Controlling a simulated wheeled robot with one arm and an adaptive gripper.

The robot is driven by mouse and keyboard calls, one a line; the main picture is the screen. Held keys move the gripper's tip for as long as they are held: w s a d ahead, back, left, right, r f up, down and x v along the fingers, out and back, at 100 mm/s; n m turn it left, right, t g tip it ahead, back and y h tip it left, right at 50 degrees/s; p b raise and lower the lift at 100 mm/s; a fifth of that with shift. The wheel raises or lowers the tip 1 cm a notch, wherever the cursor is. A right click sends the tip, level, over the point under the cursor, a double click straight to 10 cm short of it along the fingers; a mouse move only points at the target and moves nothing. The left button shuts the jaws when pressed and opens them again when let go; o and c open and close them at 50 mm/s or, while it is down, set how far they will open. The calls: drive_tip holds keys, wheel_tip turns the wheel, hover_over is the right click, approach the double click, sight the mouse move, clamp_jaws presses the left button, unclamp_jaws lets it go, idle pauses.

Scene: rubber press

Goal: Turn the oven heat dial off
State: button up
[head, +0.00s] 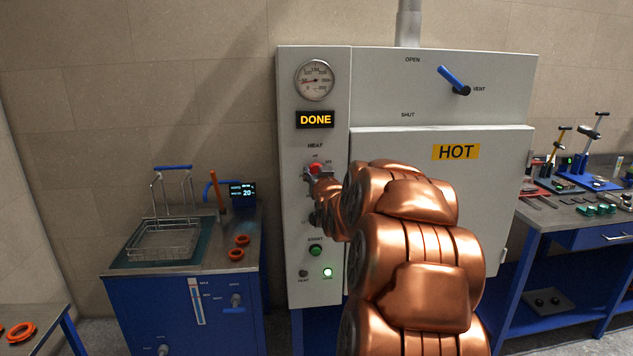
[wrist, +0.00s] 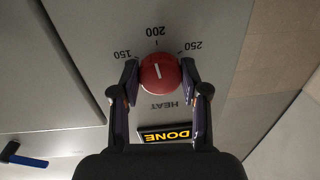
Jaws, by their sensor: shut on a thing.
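The red heat dial (wrist: 160,75) sits on the oven's grey control panel, with a short white line on its face. The line runs nearly upright in the wrist view, in line with the 200 mark; which end is the pointer I cannot tell. The marks 150, 200 and 250 show around it, upside down. My gripper (wrist: 160,70) is shut on the dial, one finger on each side. In the head view, the dial (head: 316,169) shows as a red spot, partly covered by my gripper (head: 319,175), under the HEAT label.
A lit DONE sign (head: 315,120) and a gauge (head: 314,80) are above the dial. The oven door (head: 400,145) with a HOT label is shut, to the right. A blue vent lever (head: 453,77) is above it. A bench with a wire basket (head: 163,240) stands left.

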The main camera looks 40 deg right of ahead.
drive_tip(key=n+b, duration=0.6)
drive_tip(key=n, duration=0.4)
drive_tip(key=n+g+h+b, duration=0.1)
drive_tip(key=n+b, duration=0.4)
drive_tip(key=n, duration=0.5)
drive_tip(key=shift+w+a+r+b, duration=0.1)
drive_tip(key=shift+r+b, duration=0.05)
drive_tip(key=shift+b, duration=0.25)
drive_tip(key=n+b, duration=0.1)
drive_tip(key=n, duration=0.3)
drive_tip(key=shift+n, duration=0.3)
drive_tip(key=shift+n+h+b, duration=0.4)
drive_tip(key=shift+n+b, duration=1.75)
drive_tip(key=shift+n, duration=1.95)
